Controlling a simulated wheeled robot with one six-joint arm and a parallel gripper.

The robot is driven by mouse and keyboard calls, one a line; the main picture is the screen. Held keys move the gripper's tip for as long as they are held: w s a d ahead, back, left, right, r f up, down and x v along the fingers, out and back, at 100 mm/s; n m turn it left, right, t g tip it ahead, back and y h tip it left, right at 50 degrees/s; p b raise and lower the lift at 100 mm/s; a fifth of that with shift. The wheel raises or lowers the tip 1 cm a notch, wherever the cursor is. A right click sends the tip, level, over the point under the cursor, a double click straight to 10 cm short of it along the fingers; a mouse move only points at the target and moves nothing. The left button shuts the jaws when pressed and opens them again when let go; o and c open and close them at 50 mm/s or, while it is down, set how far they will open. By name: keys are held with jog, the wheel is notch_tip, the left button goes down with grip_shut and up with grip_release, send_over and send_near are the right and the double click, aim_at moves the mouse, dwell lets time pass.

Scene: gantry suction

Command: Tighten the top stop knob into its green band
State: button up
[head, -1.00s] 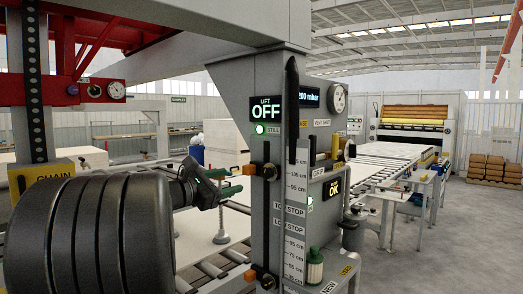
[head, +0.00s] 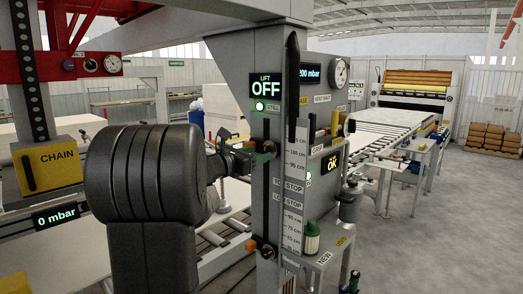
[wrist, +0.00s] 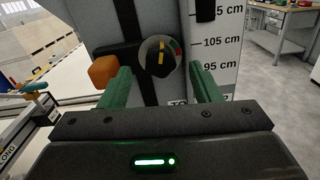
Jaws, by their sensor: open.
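The top stop knob (wrist: 158,57) is a dark round knob with a yellow mark, in front of a grey disc. Small red and green patches show at the disc's right edge; the yellow mark is nearly upright, apart from them. An orange block (wrist: 103,72) sits left of the knob. My gripper (wrist: 162,86) is open, with one green finger on each side below the knob; the knob appears ahead of the fingers, not held. In the head view my gripper (head: 264,152) is at the post and mostly hides the top stop.
The lower stop (head: 267,252) has an orange block and dark knob further down the same slot. The cm scale (head: 293,200) stands right of the slot. A green-capped jar (head: 311,238) stands on a ledge to the right. The lift panel (head: 266,88) reads OFF.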

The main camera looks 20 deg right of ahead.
aim_at(267, 151)
jog(key=shift+x, duration=1.4)
jog(key=shift+c, duration=0.4)
jog(key=c, duration=0.9)
jog(key=m+b, duration=0.5)
jog(key=b, duration=0.3)
jog(key=o, duration=1)
